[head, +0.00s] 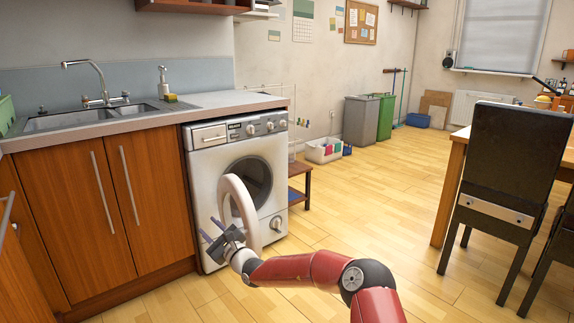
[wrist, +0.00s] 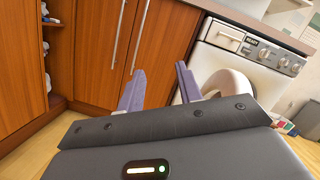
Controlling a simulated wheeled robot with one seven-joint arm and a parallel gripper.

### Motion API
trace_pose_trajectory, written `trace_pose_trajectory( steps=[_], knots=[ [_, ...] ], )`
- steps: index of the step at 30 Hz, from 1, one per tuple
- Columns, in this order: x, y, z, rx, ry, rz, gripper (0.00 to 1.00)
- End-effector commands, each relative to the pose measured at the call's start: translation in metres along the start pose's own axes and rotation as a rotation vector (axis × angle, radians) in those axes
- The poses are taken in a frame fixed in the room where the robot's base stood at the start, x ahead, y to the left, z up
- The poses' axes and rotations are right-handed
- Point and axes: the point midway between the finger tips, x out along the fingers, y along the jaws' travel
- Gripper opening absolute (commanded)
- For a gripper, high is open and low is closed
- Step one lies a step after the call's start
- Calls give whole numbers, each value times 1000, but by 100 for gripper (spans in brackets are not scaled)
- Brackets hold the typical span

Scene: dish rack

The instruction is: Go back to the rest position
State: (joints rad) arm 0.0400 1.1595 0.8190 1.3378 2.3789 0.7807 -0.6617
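My gripper (head: 212,230) is in front of the washing machine (head: 215,160), low down beside the white ring-shaped door (head: 226,188). The door stands swung out from the machine's round opening. In the wrist view, my gripper's two purple fingers (wrist: 160,70) are spread apart with nothing between them. The white door (wrist: 232,82) shows just behind the right finger; I cannot tell whether they touch. My red arm reaches in from the lower right of the head view and is extended toward the machine.
Wooden cabinets (head: 75,215) with a sink (head: 90,115) above stand left of the machine. A small shelf (head: 297,182) stands at its right. A black chair (head: 497,165) and table (head: 455,170) are at the right. The floor between (head: 375,195) is clear.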

Motion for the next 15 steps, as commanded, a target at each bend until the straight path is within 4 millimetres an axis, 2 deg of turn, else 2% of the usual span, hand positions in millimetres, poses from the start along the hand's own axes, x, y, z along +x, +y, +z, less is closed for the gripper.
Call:
trace_pose_trajectory(
  steps=[1,3,6,9,11,15],
  knots=[
    [-2,4,35,-94,-51,74,35],
    [-11,15,74,-219,-113,179,35],
    [-32,30,118,-393,-181,331,35],
    [-61,44,151,-566,-225,483,35],
    [-82,50,166,-665,-239,572,35],
    [-138,56,190,-887,-239,777,35]
  ],
)
